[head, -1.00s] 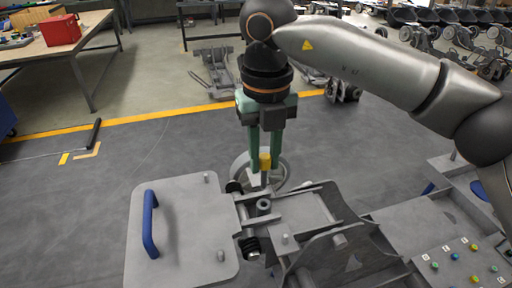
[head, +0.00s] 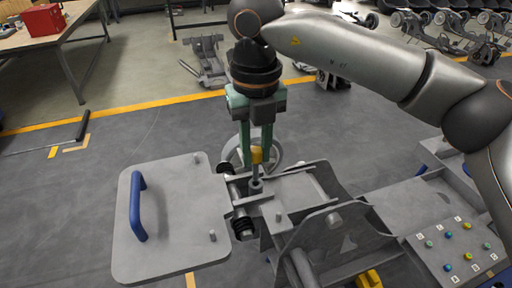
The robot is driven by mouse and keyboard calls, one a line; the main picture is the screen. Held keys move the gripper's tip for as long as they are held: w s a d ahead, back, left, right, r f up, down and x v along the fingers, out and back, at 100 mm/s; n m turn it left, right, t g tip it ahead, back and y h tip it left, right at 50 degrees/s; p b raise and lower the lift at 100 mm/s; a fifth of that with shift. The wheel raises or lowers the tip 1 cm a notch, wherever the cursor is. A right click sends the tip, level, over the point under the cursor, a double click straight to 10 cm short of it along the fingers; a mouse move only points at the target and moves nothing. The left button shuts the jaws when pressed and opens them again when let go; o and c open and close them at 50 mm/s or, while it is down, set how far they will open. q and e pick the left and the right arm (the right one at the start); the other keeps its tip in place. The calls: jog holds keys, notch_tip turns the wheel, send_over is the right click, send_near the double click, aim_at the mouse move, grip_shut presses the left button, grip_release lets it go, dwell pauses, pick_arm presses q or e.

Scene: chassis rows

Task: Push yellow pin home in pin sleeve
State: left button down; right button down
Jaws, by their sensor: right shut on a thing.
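The yellow pin (head: 257,155) has a yellow head and a grey shank that points down. My right gripper (head: 257,152) is shut on its head, with the green fingers on both sides. The pin sleeve (head: 256,188) is a small grey upright tube on the chassis frame, left of its middle. The pin stands upright over the sleeve, and the shank's lower end meets the sleeve's mouth in the picture. I cannot tell how deep the tip sits. My left gripper is out of view.
A grey plate with a blue handle (head: 138,207) lies left of the sleeve. A panel with coloured buttons (head: 459,248) is at the right.

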aim_at(257, 179)
jog(key=shift+f+b, duration=0.8)
jog(key=shift+f, duration=0.15)
dwell(0.8)
jog(key=shift+f+b, duration=1.5)
jog(key=shift+f, duration=0.4)
jog(key=c, duration=0.7)
grip_release()
jog(key=shift+o, duration=0.5)
jog(key=shift+f, duration=0.1)
jog(key=shift+d, duration=0.1)
jog(key=shift+r, duration=0.45)
jog(key=r, duration=1.2)
jog(key=shift+s+a, duration=0.15)
jog(key=shift+a, duration=0.1)
